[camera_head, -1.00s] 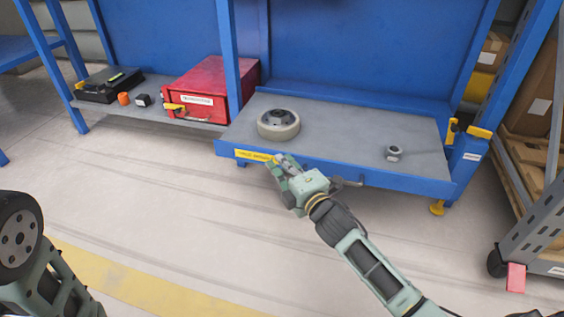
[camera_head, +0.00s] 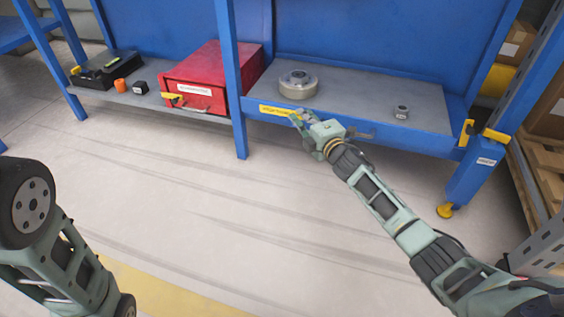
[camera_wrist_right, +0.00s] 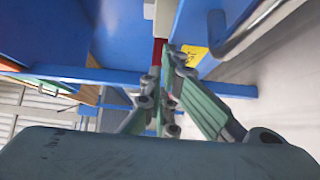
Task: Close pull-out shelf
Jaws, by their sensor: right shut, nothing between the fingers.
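The pull-out shelf (camera_head: 345,100) has a grey top and a blue front edge with a yellow label (camera_head: 277,111) and a metal handle (camera_head: 360,134). Its front now stands close to the blue rack post. My right gripper (camera_head: 297,118) is shut and empty, its fingertips at the front edge beside the yellow label. In the right wrist view, the shut fingers (camera_wrist_right: 167,75) are near the yellow label (camera_wrist_right: 193,54), with the handle (camera_wrist_right: 245,38) at upper right. Only links of my left arm show; the left gripper is out of view.
A red box (camera_head: 212,80), a black case (camera_head: 105,70) and an orange item (camera_head: 120,85) are on the lower shelf at left. A yellow latch (camera_head: 496,136) is at right. The floor in front is clear.

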